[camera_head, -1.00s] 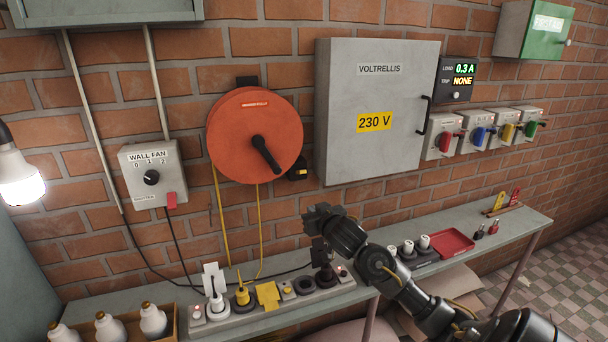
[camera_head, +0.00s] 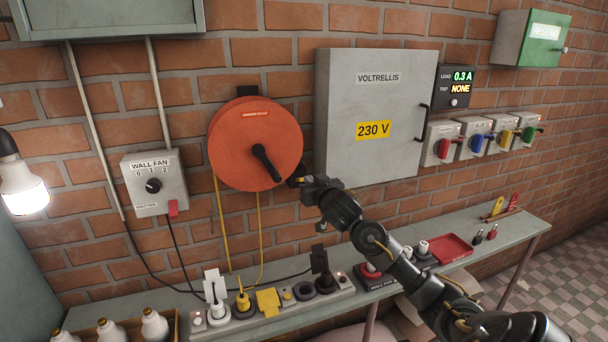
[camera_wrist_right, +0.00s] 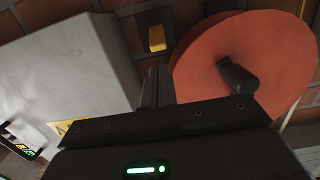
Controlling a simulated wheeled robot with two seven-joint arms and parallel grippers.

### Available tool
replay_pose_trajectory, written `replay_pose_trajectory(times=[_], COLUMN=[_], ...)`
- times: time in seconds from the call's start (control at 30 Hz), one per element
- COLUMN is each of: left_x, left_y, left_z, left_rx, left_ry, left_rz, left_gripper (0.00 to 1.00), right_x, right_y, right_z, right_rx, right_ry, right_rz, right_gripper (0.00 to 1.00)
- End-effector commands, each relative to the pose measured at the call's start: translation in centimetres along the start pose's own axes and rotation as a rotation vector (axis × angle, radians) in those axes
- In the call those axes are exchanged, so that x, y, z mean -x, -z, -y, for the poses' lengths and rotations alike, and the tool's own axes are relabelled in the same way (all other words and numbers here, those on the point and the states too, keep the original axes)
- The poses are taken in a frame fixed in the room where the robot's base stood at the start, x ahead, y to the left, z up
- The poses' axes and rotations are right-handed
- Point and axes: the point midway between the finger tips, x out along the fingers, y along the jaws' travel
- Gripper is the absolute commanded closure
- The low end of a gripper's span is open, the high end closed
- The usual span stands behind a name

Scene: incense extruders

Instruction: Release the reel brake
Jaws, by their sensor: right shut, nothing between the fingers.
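The orange cable reel (camera_head: 243,145) hangs on the brick wall with a black crank handle (camera_head: 266,163) across its face. A small dark wall unit with a yellow lever or button, apparently the reel brake (camera_wrist_right: 156,38), sits beside the reel's rim. It shows in the right wrist view just beyond my fingertips, with a gap still visible. In the head view it is largely hidden by my right gripper (camera_head: 304,184). That gripper is shut and empty, right of the reel's lower edge; its fingers also show in the right wrist view (camera_wrist_right: 156,87). My left gripper is not in view.
The grey VOLTRELLIS cabinet (camera_head: 345,118) stands out from the wall just right of my right gripper. Yellow cord (camera_head: 259,230) hangs below the reel. A shelf (camera_head: 382,287) below carries a power strip (camera_head: 270,305) with plugs and a red tray (camera_head: 451,247).

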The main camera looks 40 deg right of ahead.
Motion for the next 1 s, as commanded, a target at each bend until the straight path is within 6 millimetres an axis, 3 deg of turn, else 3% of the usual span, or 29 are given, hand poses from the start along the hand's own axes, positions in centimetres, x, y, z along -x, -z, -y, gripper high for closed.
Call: replay_pose_trajectory(times=[0.2, 0.4, 0.83, 1.0], left_x=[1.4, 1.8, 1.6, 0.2], left_y=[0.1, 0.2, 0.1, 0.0], left_z=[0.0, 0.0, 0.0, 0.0], left_rx=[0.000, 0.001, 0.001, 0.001], left_ry=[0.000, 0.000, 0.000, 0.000], left_rz=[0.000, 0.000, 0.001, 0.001], left_gripper=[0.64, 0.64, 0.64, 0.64], right_x=[-3.4, -5.0, -5.2, -5.2], right_y=[0.3, 0.1, -0.1, -0.7], right_z=[-0.1, 0.0, 0.2, 0.1], right_rx=[0.000, -0.001, 0.000, 0.001], right_ry=[-0.002, -0.001, 0.001, 0.001], right_rz=[0.001, -0.001, -0.003, -0.027], right_gripper=[1.00, 1.00, 1.00, 1.00])
